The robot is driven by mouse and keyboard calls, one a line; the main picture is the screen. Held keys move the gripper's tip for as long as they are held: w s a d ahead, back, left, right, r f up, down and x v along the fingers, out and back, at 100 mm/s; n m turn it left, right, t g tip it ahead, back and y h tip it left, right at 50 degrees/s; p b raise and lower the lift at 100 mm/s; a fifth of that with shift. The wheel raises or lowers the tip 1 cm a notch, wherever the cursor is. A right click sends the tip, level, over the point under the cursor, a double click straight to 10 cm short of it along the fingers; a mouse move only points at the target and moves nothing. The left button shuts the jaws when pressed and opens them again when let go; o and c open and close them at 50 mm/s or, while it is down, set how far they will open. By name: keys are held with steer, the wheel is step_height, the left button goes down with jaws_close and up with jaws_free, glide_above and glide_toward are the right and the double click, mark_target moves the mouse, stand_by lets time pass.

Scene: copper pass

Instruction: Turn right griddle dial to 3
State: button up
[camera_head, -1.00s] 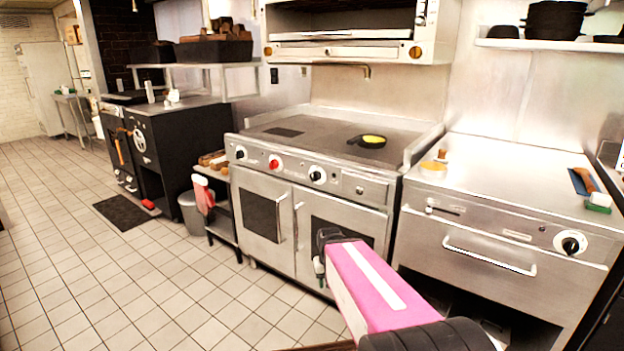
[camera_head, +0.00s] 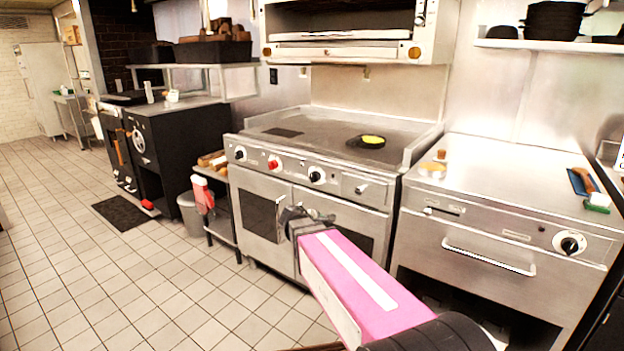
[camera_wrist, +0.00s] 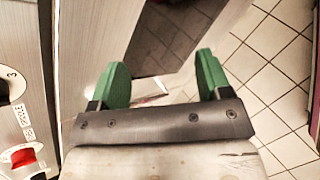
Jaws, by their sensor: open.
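The steel griddle range (camera_head: 290,133) has a front panel with a left black dial (camera_head: 240,153), a red knob (camera_head: 273,164) and a right black dial (camera_head: 316,175). The right dial's setting is too small to read there. My gripper (camera_head: 292,216) is below this dial, in front of the oven doors, apart from the panel. In the wrist view my gripper (camera_wrist: 162,76) is open with green fingertips and nothing between them. A black dial (camera_wrist: 7,88) is cut off at the left edge, with a "3" on its ring; the red knob (camera_wrist: 22,158) is below it.
Door handles (camera_head: 279,205) stick out near my gripper. A second steel unit (camera_head: 500,190) with its own dial (camera_head: 569,243) stands at right.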

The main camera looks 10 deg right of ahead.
steer(key=w+a+r+n+t+h, duration=0.2)
steer(key=w+a+r+n+t, duration=0.15)
steer(key=w+r+n, duration=0.2)
steer(key=n+t+h, duration=0.1)
steer(key=n+t, duration=0.3)
steer(key=n, duration=0.2)
glide_toward(312, 177)
steer(key=x, duration=1)
steer(key=shift+f, duration=0.1)
steer(key=c, duration=0.9)
